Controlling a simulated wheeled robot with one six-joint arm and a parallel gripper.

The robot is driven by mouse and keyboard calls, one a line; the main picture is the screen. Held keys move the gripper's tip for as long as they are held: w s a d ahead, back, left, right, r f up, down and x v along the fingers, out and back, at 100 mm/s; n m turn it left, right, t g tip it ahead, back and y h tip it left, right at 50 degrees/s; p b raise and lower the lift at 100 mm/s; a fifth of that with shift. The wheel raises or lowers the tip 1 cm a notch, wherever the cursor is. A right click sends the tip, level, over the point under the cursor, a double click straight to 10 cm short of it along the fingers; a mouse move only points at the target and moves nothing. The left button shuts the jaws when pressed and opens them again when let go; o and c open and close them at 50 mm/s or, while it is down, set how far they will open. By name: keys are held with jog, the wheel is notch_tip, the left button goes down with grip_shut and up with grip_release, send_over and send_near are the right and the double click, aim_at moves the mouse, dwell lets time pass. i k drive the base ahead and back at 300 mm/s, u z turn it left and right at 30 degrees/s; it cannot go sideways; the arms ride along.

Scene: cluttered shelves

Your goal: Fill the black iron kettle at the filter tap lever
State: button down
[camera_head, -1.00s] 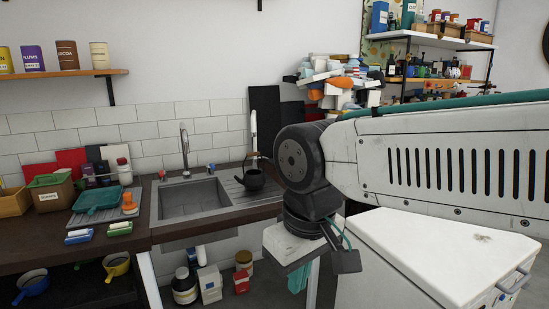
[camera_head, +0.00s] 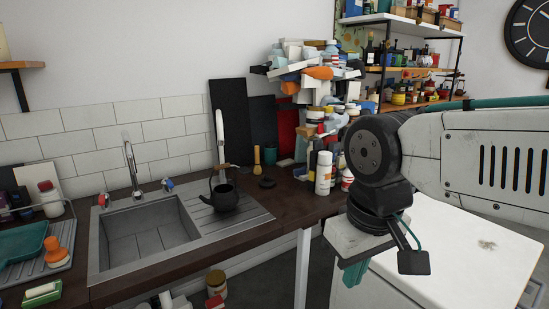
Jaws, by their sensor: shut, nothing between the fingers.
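The black iron kettle (camera_head: 224,197) stands upright on the ribbed drainboard right of the sink basin. A tall pale tap (camera_head: 220,135) rises just behind it, with a small brown piece near its lower end; I cannot tell if that is the lever or the kettle's handle. A chrome curved tap (camera_head: 131,165) stands behind the basin. My gripper (camera_head: 353,272) hangs low at the right, in front of the counter and well apart from the kettle. Its teal fingers are small and partly hidden under the pale wrist plate; they look shut and empty.
The sink basin (camera_head: 150,235) is empty. A cluttered pile (camera_head: 310,75) rises behind. A white cabinet (camera_head: 450,255) lies under my arm.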

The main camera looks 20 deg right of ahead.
aim_at(245, 170)
jog(key=u, duration=0.05)
jog(key=i, duration=1.45)
jog(key=u, duration=0.2)
